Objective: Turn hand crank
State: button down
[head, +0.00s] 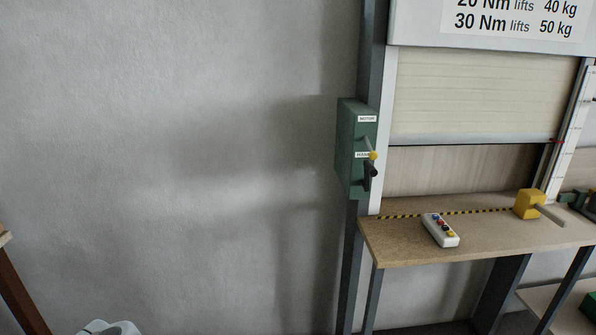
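A green box (348,150) is fixed to the dark upright post left of the shutter frame. It has two small white labels; the upper one seems to read "MOTOR", and the lower one is too small to read surely. A grey lever with a yellow knob (373,155) sticks out of its front. A black handle (370,170), perhaps the hand crank, sits just below the knob; how it joins the box is hard to see. The pale slatted shutter (480,95) is partly lowered, its grey bottom bar above the bench. My gripper is not in view.
A wooden bench (400,240) stands below the shutter, with a black-yellow striped line. A white button box (440,230) and a yellow block with a grey rod (526,204) lie on it. The wall and space left of the green box are clear.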

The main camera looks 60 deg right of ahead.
aim_at(370, 169)
jog(key=u, duration=0.2)
jog(key=i, duration=0.65)
jog(key=z, duration=2.3)
